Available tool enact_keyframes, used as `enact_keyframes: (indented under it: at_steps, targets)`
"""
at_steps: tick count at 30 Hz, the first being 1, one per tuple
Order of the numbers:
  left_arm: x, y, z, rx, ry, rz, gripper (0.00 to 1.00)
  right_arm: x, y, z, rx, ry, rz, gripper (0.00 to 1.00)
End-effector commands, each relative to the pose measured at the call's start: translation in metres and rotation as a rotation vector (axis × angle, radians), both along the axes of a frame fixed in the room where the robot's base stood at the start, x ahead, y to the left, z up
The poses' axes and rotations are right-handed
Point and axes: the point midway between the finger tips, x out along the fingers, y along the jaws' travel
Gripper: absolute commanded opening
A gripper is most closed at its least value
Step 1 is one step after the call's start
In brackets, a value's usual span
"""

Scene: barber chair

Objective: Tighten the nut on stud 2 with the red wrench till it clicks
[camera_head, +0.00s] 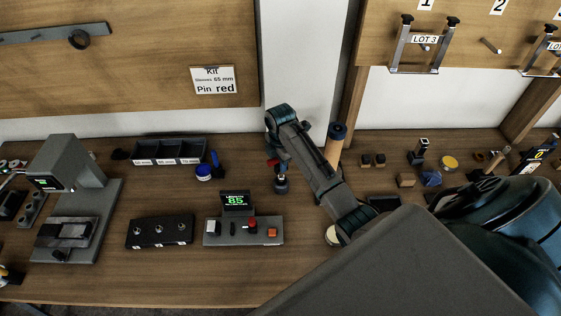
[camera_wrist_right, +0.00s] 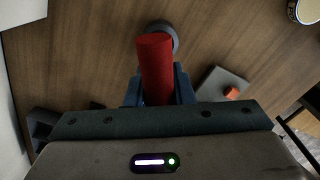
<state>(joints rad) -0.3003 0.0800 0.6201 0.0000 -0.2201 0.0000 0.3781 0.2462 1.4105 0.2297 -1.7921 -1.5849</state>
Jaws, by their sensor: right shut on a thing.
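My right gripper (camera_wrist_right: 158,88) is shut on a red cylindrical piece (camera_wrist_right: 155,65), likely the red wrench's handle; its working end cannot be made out. A round grey part (camera_wrist_right: 160,35) shows just beyond the red piece. In the head view a bit of red (camera_head: 272,162) shows beside my right arm, with a dark round-based thing (camera_head: 281,185) below it, above the bench. A black block (camera_head: 142,232) with several small studs stands left of the console; its middle stud (camera_head: 158,229) shows, but numbers and nuts are too small to tell. My left gripper is not in view.
A grey console (camera_head: 243,232) with a display (camera_head: 236,201) reading 85 stands on the bench. Small parts lie at right. The front bench strip is clear.

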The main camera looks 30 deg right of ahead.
Motion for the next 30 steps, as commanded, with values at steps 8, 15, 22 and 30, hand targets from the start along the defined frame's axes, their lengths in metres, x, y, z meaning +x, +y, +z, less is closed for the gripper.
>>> enact_keyframes:
  at_steps: [8,15,22,30]
  targets:
    - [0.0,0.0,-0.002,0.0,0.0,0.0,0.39,0.0,0.0,-0.005,0.0,-0.002,0.0,0.0]
    - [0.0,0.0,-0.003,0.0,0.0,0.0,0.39,0.0,0.0,-0.01,0.0,-0.001,0.0,0.0]
    - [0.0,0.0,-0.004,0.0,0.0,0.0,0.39,0.0,0.0,-0.015,0.0,0.0,0.0,0.0]
    - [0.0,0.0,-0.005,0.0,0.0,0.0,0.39,0.0,0.0,-0.02,0.0,-0.001,0.0,0.0]
